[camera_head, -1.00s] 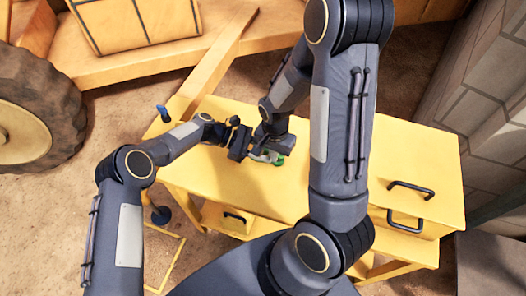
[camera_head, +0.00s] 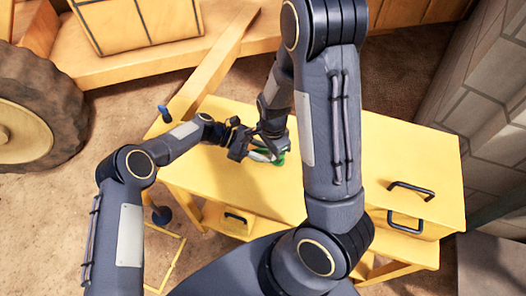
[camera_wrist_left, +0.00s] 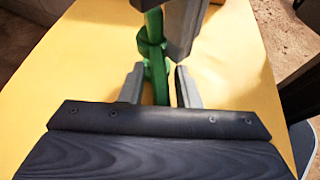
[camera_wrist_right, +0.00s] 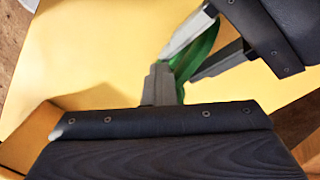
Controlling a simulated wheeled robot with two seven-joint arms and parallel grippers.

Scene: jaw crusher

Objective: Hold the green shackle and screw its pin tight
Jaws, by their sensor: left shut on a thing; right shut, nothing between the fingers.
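The green shackle (camera_head: 277,157) is above the yellow table, at the end of my left gripper (camera_head: 243,148). In the left wrist view the shackle (camera_wrist_left: 157,72) sits between the two grey fingers of my left gripper (camera_wrist_left: 158,88). The right wrist view also shows the shackle (camera_wrist_right: 200,52) held there. My right gripper (camera_wrist_right: 160,85) has its fingers together with nothing between them. Its tip is close beside the shackle; I cannot tell whether they touch. It also shows at the top of the left wrist view (camera_wrist_left: 182,28). The pin cannot be told apart from the shackle.
The yellow table (camera_head: 235,185) is mostly clear around the grippers. A yellow drawer unit (camera_head: 415,160) with black handles stands on the right. A blue-handled thing (camera_head: 163,112) is at the table's left edge. A large wheel (camera_head: 30,125) stands at far left.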

